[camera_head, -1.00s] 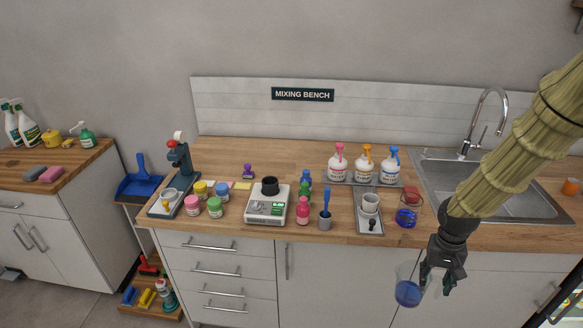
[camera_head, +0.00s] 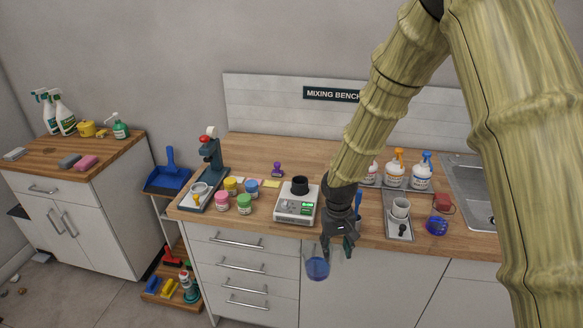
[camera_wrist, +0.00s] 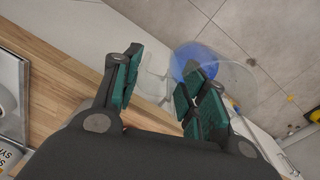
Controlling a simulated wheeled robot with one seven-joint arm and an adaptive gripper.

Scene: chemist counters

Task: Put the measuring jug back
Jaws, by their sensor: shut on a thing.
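The measuring jug (camera_head: 317,265) is clear with blue at its bottom. My gripper (camera_head: 337,246) is shut on it and holds it in the air in front of the bench's drawers and doors, below the worktop's front edge. In the wrist view the jug (camera_wrist: 240,86) shows beyond the two green-padded fingers of my gripper (camera_wrist: 153,92), its clear wall faint against the floor. I cannot tell exactly which part of the jug lies between the pads.
A side counter (camera_head: 110,146) stands at left. Open floor lies in front.

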